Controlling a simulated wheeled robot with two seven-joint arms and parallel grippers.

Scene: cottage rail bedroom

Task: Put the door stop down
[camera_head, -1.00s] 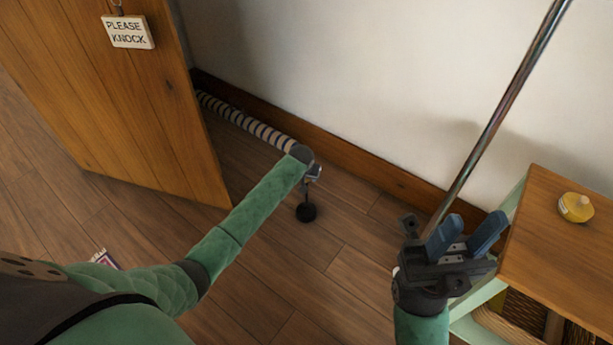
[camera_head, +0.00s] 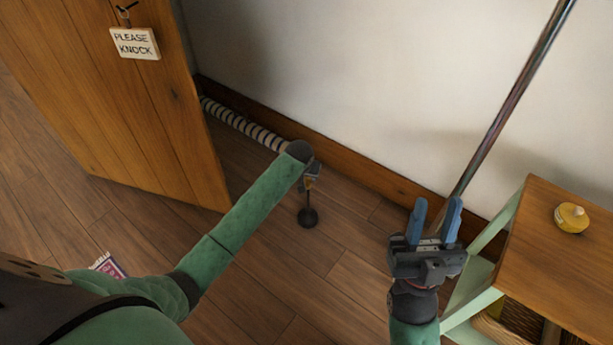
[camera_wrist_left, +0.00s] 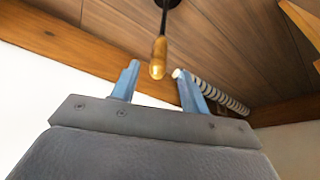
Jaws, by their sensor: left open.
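The door stop, with a round black base (camera_head: 308,218), a thin dark rod and a wooden handle (camera_wrist_left: 158,58), stands on the floor beyond the end of my left arm. In the left wrist view its handle end lies between the two blue fingertips of my left gripper (camera_wrist_left: 157,76), with gaps on both sides. My left gripper is open; in the head view it (camera_head: 312,174) is over the handle and partly hidden by my wrist. My right gripper (camera_head: 436,208) is open and empty, fingers pointing up the picture, left of the shelf unit.
A wooden door (camera_head: 130,110) with a hanging sign (camera_head: 135,43) stands at left. A striped roll (camera_head: 245,126) lies along the skirting board. A metal pole (camera_head: 510,105) leans near the wall. A shelf unit (camera_head: 560,265) bears a yellow pot (camera_head: 571,218). Floor around the base is clear.

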